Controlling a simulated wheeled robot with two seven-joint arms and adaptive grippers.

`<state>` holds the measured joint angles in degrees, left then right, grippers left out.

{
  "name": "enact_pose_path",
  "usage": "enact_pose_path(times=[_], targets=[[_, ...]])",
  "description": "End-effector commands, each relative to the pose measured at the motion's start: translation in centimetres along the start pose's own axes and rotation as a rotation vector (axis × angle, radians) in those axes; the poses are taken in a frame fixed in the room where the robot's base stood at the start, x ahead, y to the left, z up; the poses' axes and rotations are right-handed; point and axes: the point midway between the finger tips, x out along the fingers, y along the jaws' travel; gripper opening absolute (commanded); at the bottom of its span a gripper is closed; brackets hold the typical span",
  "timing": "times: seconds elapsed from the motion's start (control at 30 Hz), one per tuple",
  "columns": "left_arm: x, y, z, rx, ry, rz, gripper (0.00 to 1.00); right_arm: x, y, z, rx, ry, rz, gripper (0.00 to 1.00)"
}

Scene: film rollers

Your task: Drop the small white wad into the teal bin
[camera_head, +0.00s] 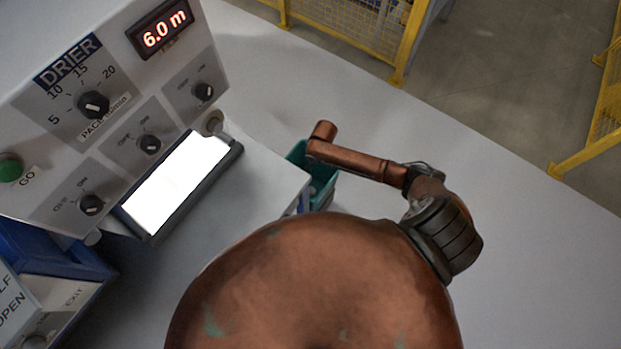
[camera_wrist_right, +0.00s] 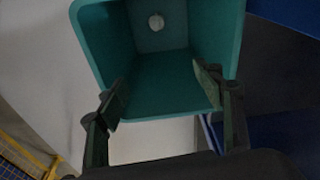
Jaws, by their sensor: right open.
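The teal bin (camera_wrist_right: 163,83) fills the upper middle of the right wrist view, its open mouth facing the camera. It also shows in the head view (camera_head: 323,187), partly hidden behind my copper arm and the drier's corner. A small round whitish thing, which looks like the wad (camera_wrist_right: 156,22), is inside the bin against its inner surface. My right gripper (camera_wrist_right: 162,92) is open, its two dark fingers spread wide at the near rim of the bin with nothing between them. I cannot tell whether the fingers touch the bin. My left gripper is not in view.
The drier (camera_head: 120,110) with knobs, a bright screen and a "6.0 m" display stands at the left. A blue drawer unit (camera_head: 50,255) is below it. The pale surface to the right is clear. Yellow fencing (camera_head: 400,50) stands beyond.

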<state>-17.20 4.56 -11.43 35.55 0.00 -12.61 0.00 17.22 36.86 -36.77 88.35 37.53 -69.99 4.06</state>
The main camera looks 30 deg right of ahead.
Motion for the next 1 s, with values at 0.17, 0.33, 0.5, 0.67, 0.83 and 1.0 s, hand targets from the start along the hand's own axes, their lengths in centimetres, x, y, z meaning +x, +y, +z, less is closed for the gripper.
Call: enact_pose_path(times=[0.17,0.33,0.5,0.67,0.83,1.0], targets=[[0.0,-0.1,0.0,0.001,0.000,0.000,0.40,0.0,0.0,0.0,0.000,0.000,0.000,0.61],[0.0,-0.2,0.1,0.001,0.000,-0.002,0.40,-0.9,0.1,0.0,-0.001,0.001,0.001,0.61],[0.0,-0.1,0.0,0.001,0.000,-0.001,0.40,-3.8,0.1,-0.1,-0.002,0.002,0.001,0.61],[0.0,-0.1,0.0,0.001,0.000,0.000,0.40,-7.2,0.1,0.0,-0.001,0.002,0.001,0.61],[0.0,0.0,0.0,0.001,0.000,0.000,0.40,-10.2,0.1,-0.1,-0.001,0.001,0.001,0.61],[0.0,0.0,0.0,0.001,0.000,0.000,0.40,-11.7,0.1,0.0,0.000,0.000,0.001,0.61]])
